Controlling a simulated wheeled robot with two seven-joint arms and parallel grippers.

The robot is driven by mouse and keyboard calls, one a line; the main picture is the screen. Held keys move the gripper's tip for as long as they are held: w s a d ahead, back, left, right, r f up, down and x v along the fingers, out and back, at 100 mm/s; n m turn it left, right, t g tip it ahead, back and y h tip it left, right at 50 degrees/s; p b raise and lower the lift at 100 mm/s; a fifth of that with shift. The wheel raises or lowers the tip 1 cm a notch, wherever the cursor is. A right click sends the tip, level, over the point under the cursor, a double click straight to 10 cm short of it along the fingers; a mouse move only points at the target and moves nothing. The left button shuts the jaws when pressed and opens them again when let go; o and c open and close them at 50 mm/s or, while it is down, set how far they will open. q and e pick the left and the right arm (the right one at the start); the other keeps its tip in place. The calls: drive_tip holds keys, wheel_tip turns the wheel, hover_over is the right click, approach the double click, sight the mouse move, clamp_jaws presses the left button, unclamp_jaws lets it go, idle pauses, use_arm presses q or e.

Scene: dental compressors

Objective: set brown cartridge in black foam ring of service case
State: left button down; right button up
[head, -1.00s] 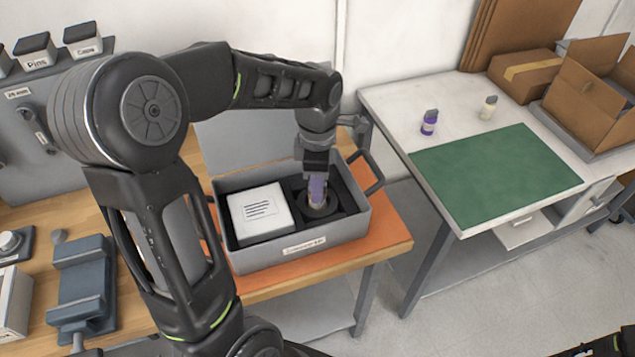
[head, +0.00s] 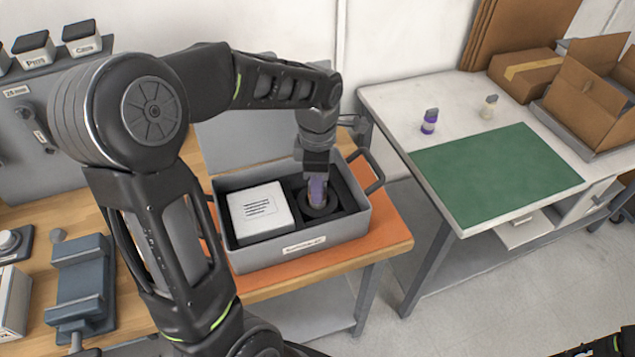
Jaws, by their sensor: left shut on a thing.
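The grey service case (head: 345,240) stands open on an orange mat, with a black foam ring (head: 335,211) in its right compartment. My left gripper (head: 318,188) reaches down into that compartment, shut on the brown cartridge (head: 318,198). The cartridge looks upright and shows only as a small brownish and purple patch between the fingers. Its lower end is at the ring's opening; I cannot tell whether it rests on the bottom.
A white labelled box (head: 259,212) fills the case's left compartment. The case's raised handle (head: 368,170) is close right of my gripper. On the right table (head: 390,110) stand a purple-banded bottle (head: 429,122), a cream bottle (head: 489,107), a green mat (head: 495,172) and cardboard boxes (head: 590,85).

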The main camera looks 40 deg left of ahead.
use_arm(q)
drive_tip(key=shift+f+b, duration=0.3)
drive_tip(key=shift+f, duration=0.1)
drive_tip(key=c, duration=1.2)
unclamp_jaws()
drive_tip(key=shift+c, duration=0.2)
drive_tip(key=shift+r, duration=0.2)
wheel_tip(320, 180, up, 8)
drive_tip(key=p, duration=0.6)
drive_tip(key=shift+r+p, duration=0.6)
drive_tip(key=shift+r, duration=0.75)
